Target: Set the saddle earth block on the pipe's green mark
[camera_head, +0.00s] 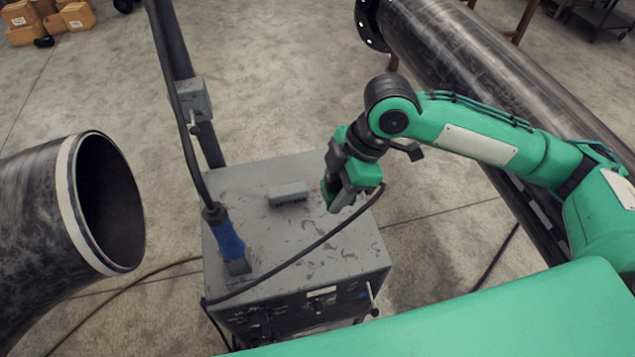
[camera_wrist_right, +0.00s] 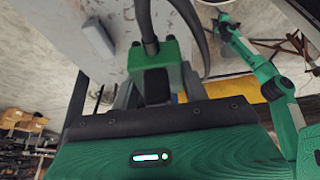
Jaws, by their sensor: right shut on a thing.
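My right gripper (camera_head: 340,192) is over the right side of the grey machine's top in the head view. A black cable (camera_head: 318,243) runs from this grip down to the machine's front. The fingers cover most of the block. The dark flanged pipe (camera_head: 450,50) lies across the upper right, behind my right arm. I cannot make out its green mark. A green arm in the wrist view ends in what seems my left gripper (camera_wrist_right: 223,19), too small to read.
The grey machine (camera_head: 340,250) carries a small grey block (camera_head: 289,193) and a blue-handled plug (camera_head: 227,240) on its top. A post with a hanging cable stands behind. A wide open pipe end (camera_head: 70,205) fills the left. Orange boxes (camera_head: 45,20) sit far left.

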